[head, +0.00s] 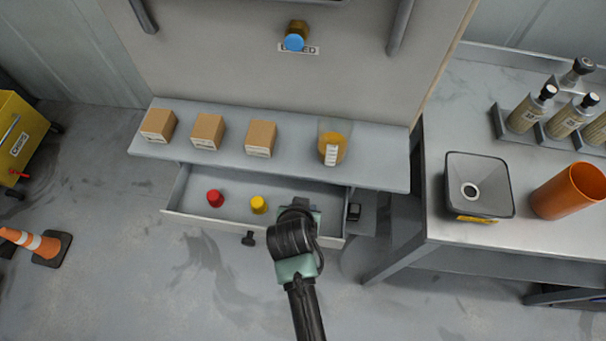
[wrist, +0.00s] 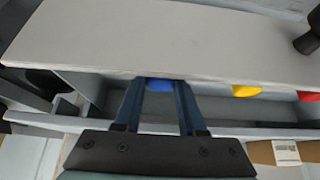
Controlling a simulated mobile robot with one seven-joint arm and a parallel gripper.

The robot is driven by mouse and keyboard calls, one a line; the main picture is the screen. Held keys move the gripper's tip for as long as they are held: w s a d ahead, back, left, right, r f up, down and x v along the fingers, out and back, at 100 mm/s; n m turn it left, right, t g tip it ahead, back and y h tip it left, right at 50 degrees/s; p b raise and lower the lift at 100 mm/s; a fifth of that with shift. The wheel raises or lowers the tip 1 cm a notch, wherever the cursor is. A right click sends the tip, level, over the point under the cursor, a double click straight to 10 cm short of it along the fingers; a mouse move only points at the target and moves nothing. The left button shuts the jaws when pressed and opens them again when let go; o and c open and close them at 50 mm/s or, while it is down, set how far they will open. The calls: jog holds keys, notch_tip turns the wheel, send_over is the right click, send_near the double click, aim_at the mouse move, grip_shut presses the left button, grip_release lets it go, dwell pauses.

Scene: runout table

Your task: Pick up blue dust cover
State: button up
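A blue dust cover (wrist: 159,84) shows in the wrist view inside the open drawer (wrist: 215,107), partly hidden by the shelf edge. My gripper (wrist: 158,92) is open, with one finger on each side of the blue cover in the picture; narrow gaps show, and I cannot tell whether the tips are level with it. In the head view my gripper (head: 299,207) is over the right part of the drawer (head: 190,218) and hides the blue cover there. Another blue round piece (head: 295,42) sits on a brass fitting on the upright panel.
A yellow cap (head: 258,204) and a red cap (head: 215,198) stand left of my gripper in the drawer. The shelf (head: 290,168) above holds several boxes and an orange-filled container (head: 332,143). A workbench (head: 450,120) stands at right.

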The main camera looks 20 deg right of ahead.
grip_shut()
